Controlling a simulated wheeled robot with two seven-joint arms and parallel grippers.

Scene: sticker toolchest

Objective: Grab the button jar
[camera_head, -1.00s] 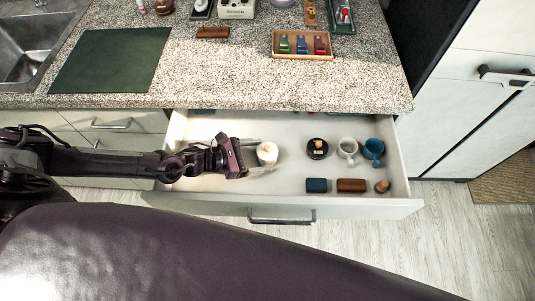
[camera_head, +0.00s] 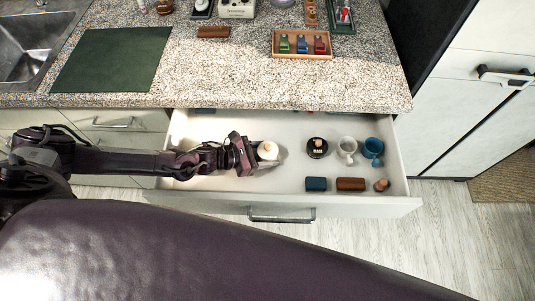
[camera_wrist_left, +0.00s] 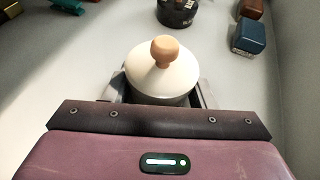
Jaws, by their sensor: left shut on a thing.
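A white jar (camera_head: 267,149) with a cream lid and a round wooden knob stands upright in the open drawer. It fills the middle of the left wrist view (camera_wrist_left: 162,75). My left gripper (camera_head: 271,158) comes in from the left and is shut on this white jar, one finger on each side, below the lid. The lower part of the jar is hidden by the gripper. A dark jar (camera_head: 317,148) with a light knob stands apart to the right. No writing on the white jar is readable. My right gripper is not in view.
The drawer (camera_head: 225,205) also holds a white mug (camera_head: 347,147), a blue mug (camera_head: 373,148), a blue box (camera_head: 316,184), a brown box (camera_head: 351,184) and a small wooden item (camera_head: 382,185). The granite counter (camera_head: 220,85) overhangs the drawer's back.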

